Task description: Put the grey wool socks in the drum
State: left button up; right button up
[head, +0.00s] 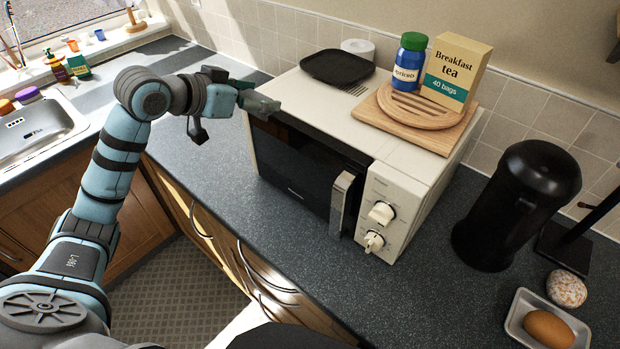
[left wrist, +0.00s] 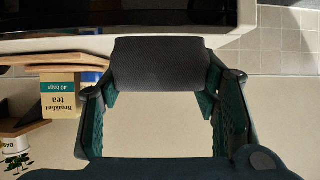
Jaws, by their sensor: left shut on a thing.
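My left gripper (head: 264,104) is above the left end of the microwave's front edge in the head view. In the left wrist view its two green-padded fingers (left wrist: 160,95) are shut on a dark grey, fine-textured roll (left wrist: 160,64), which looks like the grey wool socks. The roll spans the gap between the fingertips. I see no drum in either view. My right gripper is not in view.
A black canister (head: 515,205) stands right. The worktop (head: 215,180) is clear left.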

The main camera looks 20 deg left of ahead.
pick_arm(q)
jog(key=b, duration=0.1)
send_over(270, 202)
jog(key=f, duration=1.1)
jog(key=shift+s, duration=0.25)
jog(key=f+b, duration=0.2)
jog(key=f, duration=1.5)
jog(key=shift+w+b, duration=0.2)
jog(key=shift+b, duration=0.2)
jog(key=shift+f, duration=0.2)
jog(key=o, duration=0.9)
jog(key=shift+c, duration=0.2)
jog(key=shift+r, duration=0.1)
